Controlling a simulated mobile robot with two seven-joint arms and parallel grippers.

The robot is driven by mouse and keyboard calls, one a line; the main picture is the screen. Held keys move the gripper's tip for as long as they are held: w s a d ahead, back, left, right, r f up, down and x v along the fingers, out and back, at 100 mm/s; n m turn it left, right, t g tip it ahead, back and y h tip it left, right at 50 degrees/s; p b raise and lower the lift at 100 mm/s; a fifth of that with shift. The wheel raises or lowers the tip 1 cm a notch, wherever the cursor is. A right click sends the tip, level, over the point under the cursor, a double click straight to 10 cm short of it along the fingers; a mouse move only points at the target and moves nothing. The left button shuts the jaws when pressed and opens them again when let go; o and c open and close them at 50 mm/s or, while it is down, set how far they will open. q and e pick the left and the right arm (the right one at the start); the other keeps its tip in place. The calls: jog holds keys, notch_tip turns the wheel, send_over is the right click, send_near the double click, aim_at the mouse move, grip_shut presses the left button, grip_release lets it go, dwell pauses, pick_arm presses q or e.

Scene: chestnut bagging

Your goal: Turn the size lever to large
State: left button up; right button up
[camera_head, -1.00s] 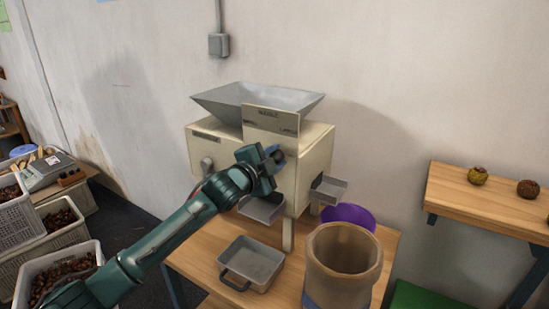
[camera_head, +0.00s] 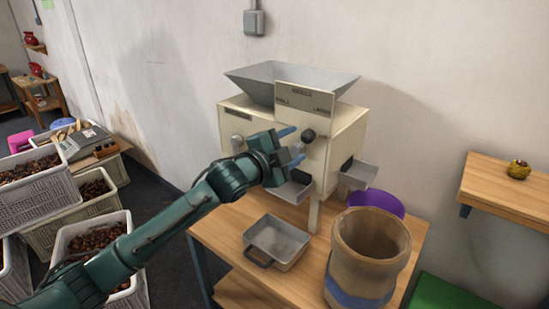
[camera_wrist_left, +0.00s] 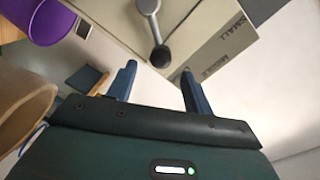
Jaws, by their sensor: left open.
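The size lever shows in the head view as a dark round knob (camera_head: 308,136) on the front of the cream sorting machine (camera_head: 346,136). In the left wrist view its grey arm ends in a dark knob (camera_wrist_left: 160,56), beside the panel's printed words SMALL and MIDDLE. My left gripper (camera_head: 292,146) is open and empty in front of the machine, pointing at the knob. In the left wrist view the knob appears between and slightly beyond the two blue fingertips (camera_wrist_left: 159,68), with no clear contact. My right gripper is not in view.
A metal hopper (camera_head: 290,78) tops the machine. Below are a grey outlet chute (camera_head: 292,190), a side chute (camera_head: 358,174), a metal pan (camera_head: 278,238), a sack-like container (camera_head: 370,250) and a purple bowl (camera_head: 376,201). Crates of chestnuts (camera_head: 75,212) stand at the left.

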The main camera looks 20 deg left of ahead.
pick_arm(q)
jog(key=v, duration=0.7)
jog(key=shift+b, duration=0.4)
jog(key=shift+f, duration=0.1)
